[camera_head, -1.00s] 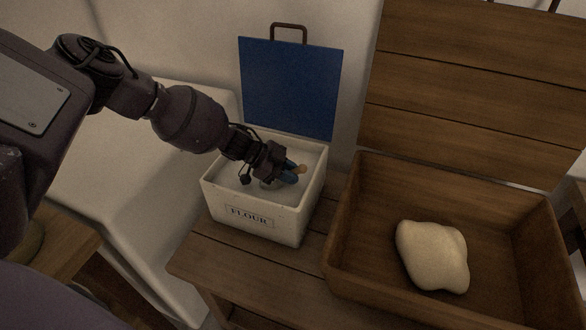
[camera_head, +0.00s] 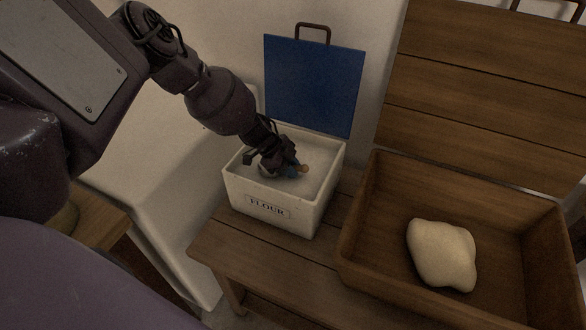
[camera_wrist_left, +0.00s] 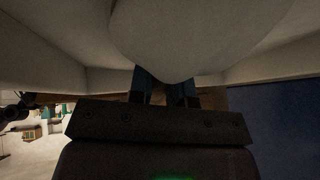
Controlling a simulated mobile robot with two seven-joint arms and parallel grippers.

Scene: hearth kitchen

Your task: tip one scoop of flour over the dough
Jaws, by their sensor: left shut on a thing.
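The flour bin (camera_head: 246,189) is a white box marked FLOUR on a wooden bench, its blue lid (camera_head: 312,85) standing open behind. Pale flour (camera_head: 318,160) shows inside. My left gripper (camera_head: 290,170) reaches down into the bin, shut on the scoop. In the left wrist view a large pale rounded shape (camera_wrist_left: 180,40), apparently the scoop's bowl, covers the fingertips. The dough (camera_head: 442,254) lies as a pale lump in the wooden trough (camera_head: 385,205). My right gripper is out of view.
The trough stands just right of the bin, with its tall plank lid (camera_head: 480,100) upright behind it. The bin's walls surround the gripper. A strip of bare bench (camera_head: 290,263) lies in front of the bin. A whitewashed wall is behind.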

